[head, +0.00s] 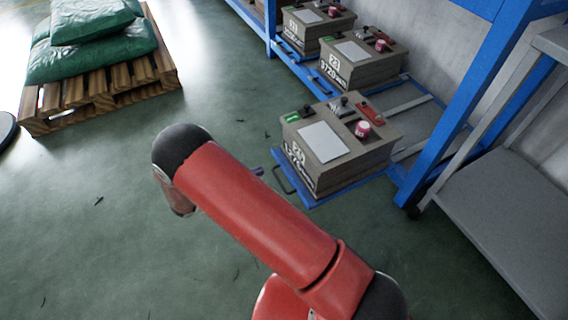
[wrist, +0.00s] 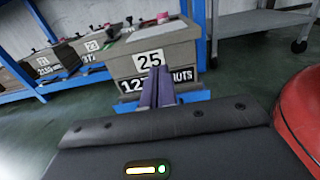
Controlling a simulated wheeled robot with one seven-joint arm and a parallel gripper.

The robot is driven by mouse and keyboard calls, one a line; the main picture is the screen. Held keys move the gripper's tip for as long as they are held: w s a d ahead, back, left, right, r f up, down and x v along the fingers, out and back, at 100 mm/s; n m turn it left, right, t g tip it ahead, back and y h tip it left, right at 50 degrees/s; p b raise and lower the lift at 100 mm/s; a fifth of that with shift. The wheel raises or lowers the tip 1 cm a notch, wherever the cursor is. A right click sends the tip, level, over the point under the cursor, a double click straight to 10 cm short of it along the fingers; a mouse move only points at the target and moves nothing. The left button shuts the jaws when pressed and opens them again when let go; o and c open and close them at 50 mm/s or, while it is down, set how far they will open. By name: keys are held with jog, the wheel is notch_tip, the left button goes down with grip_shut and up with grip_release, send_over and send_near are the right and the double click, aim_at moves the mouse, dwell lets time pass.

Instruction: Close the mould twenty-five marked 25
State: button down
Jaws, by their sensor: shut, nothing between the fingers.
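The mould marked 25 (wrist: 152,52) is a grey-brown block with black-and-white labels on its front. In the head view the mould (head: 325,145) has a pale plate, a green tag and a red-pink knob on top. It sits on a blue drawer (head: 312,203) that is pulled out from the rack, with a dark handle (head: 283,180) at its front. My gripper (wrist: 157,72) is shut and empty, its purple fingers pointing at the mould's front and covering part of its lower label. In the head view my arm hides most of the gripper. I cannot tell whether the fingertips touch anything.
More moulds (head: 362,57) stand farther along the blue rack (head: 450,110). Grey rails lie bare behind the drawer. A grey cart (head: 515,215) stands at the right. A wooden pallet (head: 105,85) with green sacks (head: 90,55) is at the upper left. The green floor between is mostly clear.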

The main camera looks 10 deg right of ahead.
aim_at(305, 152)
jog(key=x, duration=1.3)
jog(key=shift+w+d, duration=0.15)
jog(key=shift+d, duration=0.2)
jog(key=shift+d, duration=0.1)
jog(key=shift+d, duration=0.2)
jog(key=b+x, duration=0.4)
jog(key=x, duration=3.6)
jog(key=shift+b, duration=0.4)
jog(key=shift+w+d, duration=0.1)
